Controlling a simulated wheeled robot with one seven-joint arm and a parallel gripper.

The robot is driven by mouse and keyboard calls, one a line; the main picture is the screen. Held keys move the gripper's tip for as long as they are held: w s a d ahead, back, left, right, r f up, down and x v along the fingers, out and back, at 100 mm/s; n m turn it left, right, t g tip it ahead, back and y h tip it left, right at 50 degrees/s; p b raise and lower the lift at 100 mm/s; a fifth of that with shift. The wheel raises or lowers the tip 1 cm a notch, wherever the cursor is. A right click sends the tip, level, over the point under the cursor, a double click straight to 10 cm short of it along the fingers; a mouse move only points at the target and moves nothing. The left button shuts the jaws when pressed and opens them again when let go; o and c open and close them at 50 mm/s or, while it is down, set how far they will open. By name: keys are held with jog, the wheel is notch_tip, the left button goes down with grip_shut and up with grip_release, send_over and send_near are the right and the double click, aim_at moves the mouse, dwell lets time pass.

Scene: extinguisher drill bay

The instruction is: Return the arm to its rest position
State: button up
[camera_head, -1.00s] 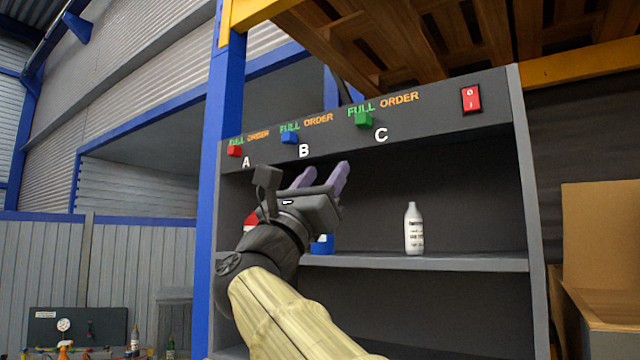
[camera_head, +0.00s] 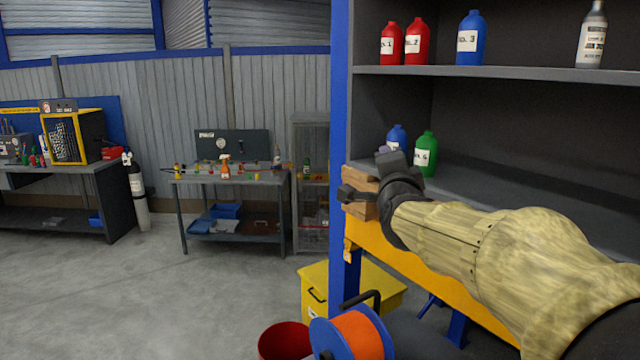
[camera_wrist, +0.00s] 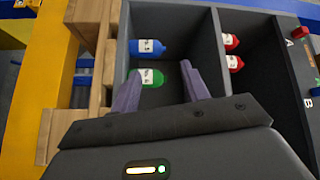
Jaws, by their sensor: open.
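My gripper (camera_wrist: 160,88) is open and empty in the wrist view, its two purple fingers apart. In the head view my arm reaches in from the lower right, and its wrist is in front of the left end of the grey shelf unit (camera_head: 393,110). The fingers are hard to make out there. The blue bottle (camera_head: 397,137) and the green bottle (camera_head: 425,153) stand on the lower shelf just behind the wrist. In the wrist view the blue bottle (camera_wrist: 147,47) and the green bottle (camera_wrist: 146,78) lie beyond the fingers, apart from them.
Two red bottles (camera_head: 404,42), a blue bottle (camera_head: 469,38) and a white bottle (camera_head: 592,40) stand on the upper shelf. A blue post (camera_head: 340,150) and wooden blocks (camera_head: 361,191) are close to the wrist. A yellow box (camera_head: 352,287) and an orange reel (camera_head: 358,335) stand below. The left floor is clear.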

jog(key=s+f+n+g+y, duration=0.1)
jog(key=s+f+n+g, duration=0.35)
jog(key=f, duration=0.75)
jog(key=s+f+n+g+y, duration=0.1)
jog(key=s+f+n+g, duration=0.35)
jog(key=f, duration=0.85)
jog(key=s+d+f+n+g, duration=0.2)
jog(key=s+f+n+g, duration=0.4)
jog(key=s+f, duration=0.8)
jog(key=s+g, duration=0.1)
jog(key=s, duration=0.2)
jog(key=shift+n+h, duration=0.3)
jog(key=shift+w, duration=0.1)
